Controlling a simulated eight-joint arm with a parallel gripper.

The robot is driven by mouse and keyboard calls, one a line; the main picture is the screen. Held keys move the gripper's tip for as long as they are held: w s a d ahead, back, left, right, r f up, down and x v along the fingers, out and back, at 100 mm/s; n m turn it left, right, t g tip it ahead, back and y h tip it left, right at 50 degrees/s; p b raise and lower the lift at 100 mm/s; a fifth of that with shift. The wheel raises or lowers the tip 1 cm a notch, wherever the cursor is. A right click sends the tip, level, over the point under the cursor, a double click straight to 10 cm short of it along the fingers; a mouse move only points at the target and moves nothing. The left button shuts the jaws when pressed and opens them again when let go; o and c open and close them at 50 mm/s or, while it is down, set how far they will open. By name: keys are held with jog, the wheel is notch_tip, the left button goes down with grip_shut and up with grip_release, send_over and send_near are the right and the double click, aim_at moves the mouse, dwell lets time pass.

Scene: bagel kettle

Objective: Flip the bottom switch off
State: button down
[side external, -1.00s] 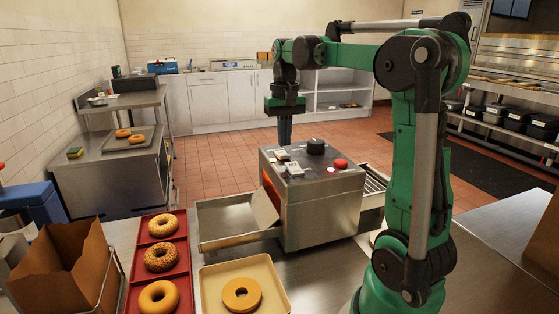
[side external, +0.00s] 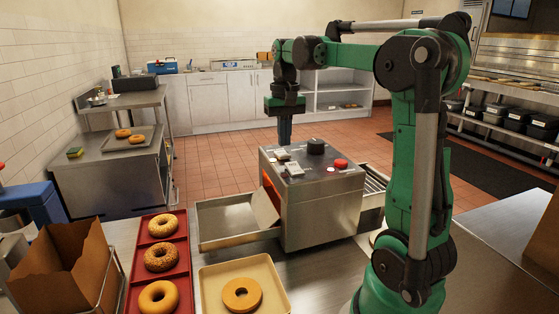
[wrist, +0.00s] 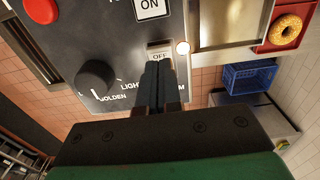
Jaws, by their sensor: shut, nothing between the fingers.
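A metal machine (side external: 325,205) has a dark top panel with two white switches. In the wrist view the upper switch (wrist: 150,8) shows ON, and the lower switch (wrist: 158,51) shows OFF, its lower part hidden by my fingers. In the side view the switches are the far one (side external: 283,155) and the near one (side external: 294,169). My gripper (side external: 285,142) is shut and empty, pointing down at the panel's far edge. In the wrist view my fingertips (wrist: 157,64) overlap the lower switch; whether they touch it I cannot tell.
The panel also has a black knob (wrist: 97,78), a red button (wrist: 42,10) and a small lit lamp (wrist: 183,47). A metal chute tray (side external: 225,218) sits at the machine's left. A red bagel tray (side external: 183,238) and a beige tray (side external: 275,285) lie in front.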

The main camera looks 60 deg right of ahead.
jog(key=shift+f, duration=1.15)
dwell(0.6)
jog(key=shift+r, duration=3.5)
